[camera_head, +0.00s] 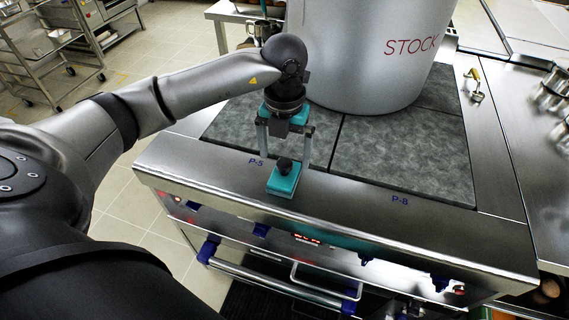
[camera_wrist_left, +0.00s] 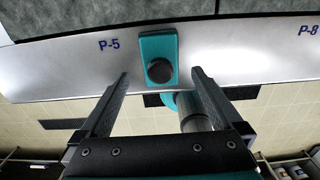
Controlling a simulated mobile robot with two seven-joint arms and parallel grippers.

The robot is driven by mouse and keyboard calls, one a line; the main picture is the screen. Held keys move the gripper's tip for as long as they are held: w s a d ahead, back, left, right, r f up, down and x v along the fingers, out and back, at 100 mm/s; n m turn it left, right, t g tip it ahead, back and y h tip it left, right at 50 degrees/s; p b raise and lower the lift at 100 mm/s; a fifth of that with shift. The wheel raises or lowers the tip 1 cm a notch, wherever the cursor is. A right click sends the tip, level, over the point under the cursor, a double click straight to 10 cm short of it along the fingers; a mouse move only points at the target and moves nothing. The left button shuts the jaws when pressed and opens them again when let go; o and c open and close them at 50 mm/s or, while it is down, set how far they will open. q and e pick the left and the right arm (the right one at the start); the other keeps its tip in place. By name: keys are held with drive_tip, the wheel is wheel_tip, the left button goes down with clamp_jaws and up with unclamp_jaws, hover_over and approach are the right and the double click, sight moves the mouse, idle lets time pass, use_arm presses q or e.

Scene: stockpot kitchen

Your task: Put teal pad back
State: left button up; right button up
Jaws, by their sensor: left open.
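The teal pad (camera_head: 283,181) is a small block with a round black knob on top. It lies on the steel front ledge of the stove, to the right of the P-5 label. In the left wrist view the teal pad (camera_wrist_left: 159,48) sits ahead of the fingertips, between their lines. My left gripper (camera_head: 286,158) is open and points down above the pad, with its fingers on either side of the knob in the head view. In the left wrist view the left gripper (camera_wrist_left: 160,76) is empty between its fingers. My right gripper is not in view.
A large grey stockpot (camera_head: 365,50) stands on the dark stone plates (camera_head: 400,150) behind the pad. Blue knobs and a towel-type rail (camera_head: 280,287) line the stove front. A brass-handled tool (camera_head: 475,85) lies at the right. The ledge (camera_head: 440,215) right of the pad is clear.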

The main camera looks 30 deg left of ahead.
sight(284, 163)
use_arm(q)
wheel_tip(284, 163, up, 6)
drive_tip(key=shift+f+p, duration=0.1)
drive_tip(key=shift+p, duration=0.2)
idle(0.4)
